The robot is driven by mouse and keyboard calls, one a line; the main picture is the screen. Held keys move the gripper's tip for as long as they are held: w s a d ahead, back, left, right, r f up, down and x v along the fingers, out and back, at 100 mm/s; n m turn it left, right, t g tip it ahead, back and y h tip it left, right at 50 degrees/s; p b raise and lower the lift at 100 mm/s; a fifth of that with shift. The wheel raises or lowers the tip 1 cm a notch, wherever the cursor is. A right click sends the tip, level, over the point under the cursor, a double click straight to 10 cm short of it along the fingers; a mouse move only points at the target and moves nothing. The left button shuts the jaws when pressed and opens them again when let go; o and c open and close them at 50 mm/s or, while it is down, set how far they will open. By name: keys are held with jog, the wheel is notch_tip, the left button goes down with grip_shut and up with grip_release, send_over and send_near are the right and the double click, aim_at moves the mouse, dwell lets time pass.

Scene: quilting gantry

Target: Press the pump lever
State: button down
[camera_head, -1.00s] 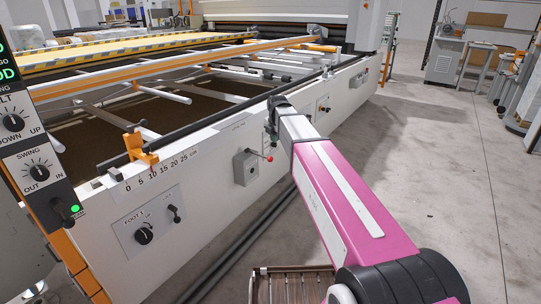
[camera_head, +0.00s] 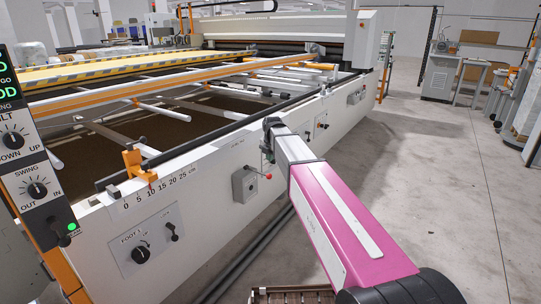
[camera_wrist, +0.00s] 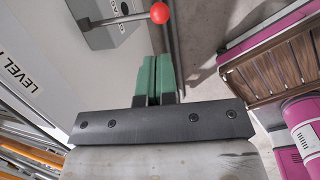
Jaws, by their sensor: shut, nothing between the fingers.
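The pump lever is a short metal rod with a red ball knob (camera_head: 268,176) on a grey box (camera_head: 245,184) on the white side panel of the gantry. In the wrist view the red knob (camera_wrist: 160,12) is at the top, with its rod running left across the grey box (camera_wrist: 100,30). My gripper (camera_wrist: 157,62) has green fingers pressed together, with nothing between them. The fingertips lie below the red knob in that picture, with a visible gap. In the head view my gripper (camera_head: 266,154) is just above the knob, its fingers partly hidden by my arm.
The white panel (camera_head: 185,200) also carries a foot dial (camera_head: 141,254) and small switches. A control panel (camera_head: 35,180) stands at the left. Part of a "LEVEL" label (camera_wrist: 20,70) shows in the wrist view. The concrete floor (camera_head: 430,200) at right is open.

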aim_at(270, 176)
jog(key=x, duration=1)
jog(key=shift+s, duration=0.1)
jog(key=shift+d, duration=0.1)
jog(key=shift+s+d+f+t+y, duration=0.2)
jog(key=shift+f+t+y, duration=0.15)
jog(key=shift+f, duration=0.3)
notch_tip(270, 176, down, 9)
jog(key=a, duration=0.1)
jog(key=shift+w, duration=0.45)
jog(key=shift+a+f, duration=0.15)
jog(key=shift+f, duration=0.05)
